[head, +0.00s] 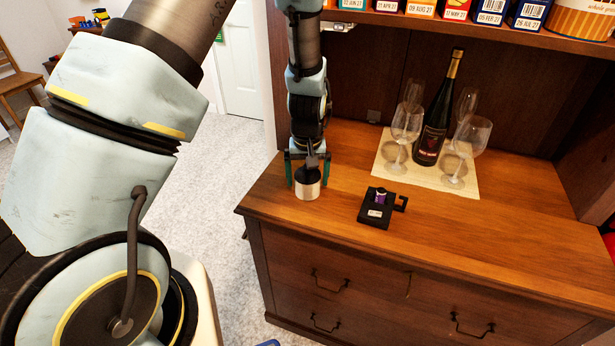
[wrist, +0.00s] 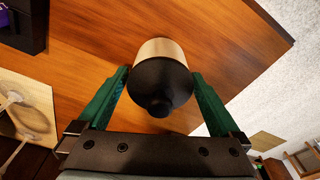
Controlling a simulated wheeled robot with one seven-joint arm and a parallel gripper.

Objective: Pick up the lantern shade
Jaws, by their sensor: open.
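The lantern shade (head: 307,189), a short cylinder with a black top and a pale lower body, stands on the hutch counter near its left end. My gripper (head: 307,170) is above it, pointing down, with one green finger on each side. In the wrist view the shade (wrist: 160,78) shows its black knobbed cap between the two open fingers (wrist: 161,78). A narrow gap shows beside it, though contact on either side is hard to judge. A black lantern base (head: 375,216) with a handle and a purple-and-white part sits to the right.
A dark wine bottle (head: 432,125) and several glasses stand on a pale mat (head: 388,173) at the back right. Boxes line the shelf (head: 480,30) above. The counter's left and front edges are close to the shade. Bare counter (head: 480,225) lies to the right.

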